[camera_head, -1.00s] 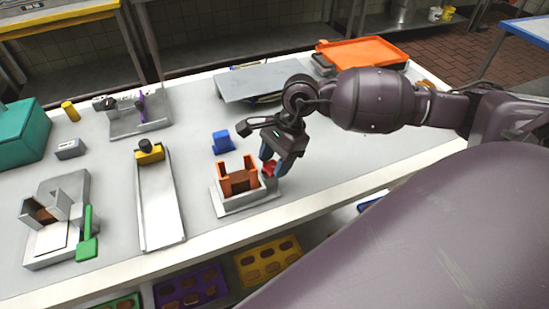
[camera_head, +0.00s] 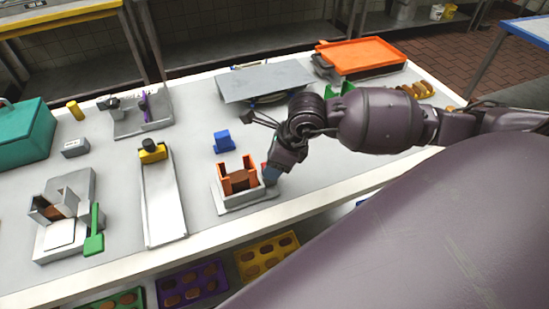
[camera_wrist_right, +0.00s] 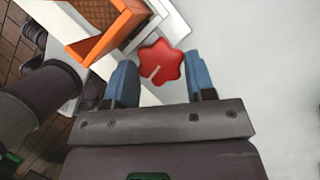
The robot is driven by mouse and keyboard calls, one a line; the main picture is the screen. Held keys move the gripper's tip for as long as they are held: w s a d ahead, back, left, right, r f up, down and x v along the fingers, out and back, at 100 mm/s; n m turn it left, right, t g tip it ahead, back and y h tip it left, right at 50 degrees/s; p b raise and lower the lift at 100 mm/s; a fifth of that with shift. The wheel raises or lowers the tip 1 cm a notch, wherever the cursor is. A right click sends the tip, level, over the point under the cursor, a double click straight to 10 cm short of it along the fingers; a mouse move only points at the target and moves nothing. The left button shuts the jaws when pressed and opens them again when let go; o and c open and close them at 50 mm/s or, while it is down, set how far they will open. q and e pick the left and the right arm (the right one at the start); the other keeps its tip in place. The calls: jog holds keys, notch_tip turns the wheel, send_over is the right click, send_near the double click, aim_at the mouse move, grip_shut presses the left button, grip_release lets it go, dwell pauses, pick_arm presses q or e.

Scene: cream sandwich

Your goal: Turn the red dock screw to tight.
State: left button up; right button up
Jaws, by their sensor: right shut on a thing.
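The red dock screw (camera_wrist_right: 160,62) is a lobed knob with a short pale mark, beside the orange dock (camera_head: 238,181) on its light grey base (camera_head: 234,204). In the head view only a sliver of red shows, because my right gripper covers the screw. My right gripper (camera_head: 270,173) is at the dock's right side. In the right wrist view its blue fingers stand on either side of the screw, shut on it. My left gripper is not in view.
A blue block (camera_head: 224,142) stands just behind the dock. A long pale track with a yellow block (camera_head: 152,151) lies to the left. A grey plate (camera_head: 265,80) and an orange tray (camera_head: 360,56) are behind. The table's front edge is close to the dock.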

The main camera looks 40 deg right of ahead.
jog(key=shift+m, duration=0.4)
jog(key=o, duration=0.8)
jog(key=shift+o, duration=0.6)
